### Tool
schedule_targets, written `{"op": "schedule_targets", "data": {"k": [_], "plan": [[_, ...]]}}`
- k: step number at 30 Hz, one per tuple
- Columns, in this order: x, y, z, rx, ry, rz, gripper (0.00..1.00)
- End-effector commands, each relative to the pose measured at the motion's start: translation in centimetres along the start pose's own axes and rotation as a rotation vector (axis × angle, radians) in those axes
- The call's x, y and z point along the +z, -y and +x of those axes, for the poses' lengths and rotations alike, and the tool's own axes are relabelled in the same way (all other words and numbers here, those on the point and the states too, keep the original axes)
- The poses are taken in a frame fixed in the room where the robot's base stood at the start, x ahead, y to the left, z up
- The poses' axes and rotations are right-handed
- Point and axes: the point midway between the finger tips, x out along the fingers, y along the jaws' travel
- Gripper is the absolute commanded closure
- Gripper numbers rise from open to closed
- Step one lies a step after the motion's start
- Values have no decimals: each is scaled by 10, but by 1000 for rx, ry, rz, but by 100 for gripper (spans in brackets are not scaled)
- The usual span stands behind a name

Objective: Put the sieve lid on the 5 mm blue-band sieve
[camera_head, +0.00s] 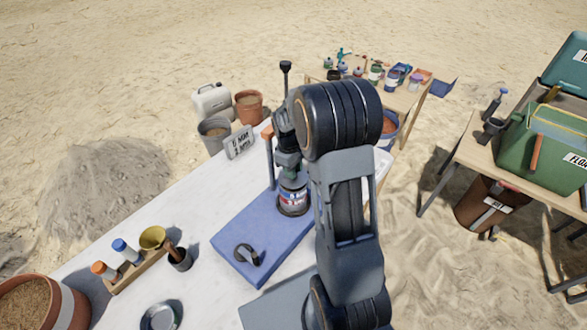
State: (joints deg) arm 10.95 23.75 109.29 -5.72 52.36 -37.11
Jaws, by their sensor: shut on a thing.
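The blue-band sieve (292,196) stands upright in a short round stack on the blue mat (237,231). It has a blue and red band and a pale label too small to read for certain. My gripper (289,172) points down directly above the stack, shut on what appears to be the sieve lid. The lid is mostly hidden by the gripper, and I cannot tell whether it touches the sieve. My arm covers the area right of the stack.
A dark curved object (247,255) lies on the mat. A wooden rack (136,272) with capped bottles, a dark cup (180,260) and a shiny round dish (161,316) stand to the left. An upright sign (239,143) stands behind. The white tabletop between them is clear.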

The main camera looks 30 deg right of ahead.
Motion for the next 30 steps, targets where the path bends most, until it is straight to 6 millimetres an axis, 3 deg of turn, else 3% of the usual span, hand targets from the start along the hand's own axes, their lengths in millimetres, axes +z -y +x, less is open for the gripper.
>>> {"op": "schedule_targets", "data": {"k": [22,23,30], "plan": [[-2,0,19,0,0,0,98],[-2,0,18,0,0,0,73],[-2,0,18,0,0,0,50]]}}
